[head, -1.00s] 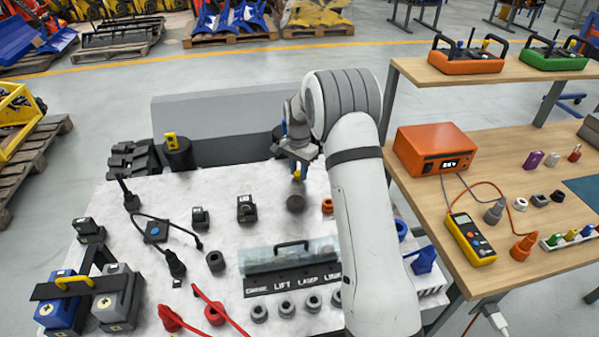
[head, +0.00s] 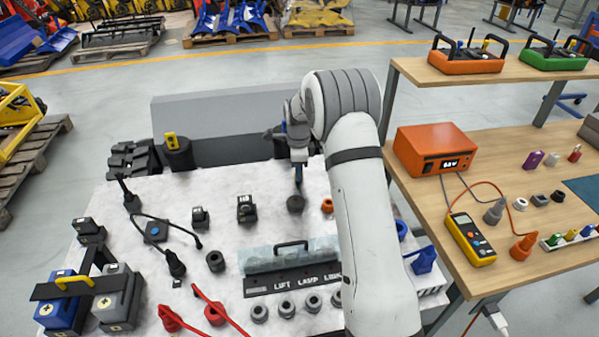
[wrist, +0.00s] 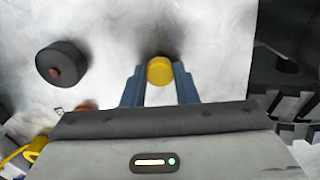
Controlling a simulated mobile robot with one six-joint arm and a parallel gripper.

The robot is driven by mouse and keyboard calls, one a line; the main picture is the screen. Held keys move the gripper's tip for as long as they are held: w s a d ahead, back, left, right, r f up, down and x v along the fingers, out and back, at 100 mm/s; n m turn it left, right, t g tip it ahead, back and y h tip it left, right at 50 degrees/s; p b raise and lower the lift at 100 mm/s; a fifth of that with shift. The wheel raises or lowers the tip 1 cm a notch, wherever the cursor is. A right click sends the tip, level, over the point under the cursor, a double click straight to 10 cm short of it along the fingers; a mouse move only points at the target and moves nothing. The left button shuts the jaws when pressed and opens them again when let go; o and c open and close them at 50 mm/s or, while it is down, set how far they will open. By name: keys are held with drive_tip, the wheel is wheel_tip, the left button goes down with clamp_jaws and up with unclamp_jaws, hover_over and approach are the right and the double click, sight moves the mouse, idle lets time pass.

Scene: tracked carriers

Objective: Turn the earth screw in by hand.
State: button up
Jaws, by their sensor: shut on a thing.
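The earth screw shows as a round yellow head (wrist: 159,70) in the wrist view, between the two blue fingertips. My gripper (wrist: 160,78) is shut on it, with a finger on each side. In the head view my gripper (head: 298,178) points down at the far part of the pale deck (head: 215,285), and its fingers hide the screw there. How deep the screw sits cannot be told.
A dark round socket (head: 295,203) stands close in front of my gripper, with an orange ring (head: 327,206) to its right. A clear-lidded cover with a handle (head: 290,258) lies nearer. A wooden bench (head: 525,215) stands at the right.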

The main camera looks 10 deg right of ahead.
drive_tip(key=m, duration=0.9)
drive_tip(key=shift+m, duration=0.3)
drive_tip(key=shift+r, duration=0.1)
drive_tip(key=o, duration=0.8)
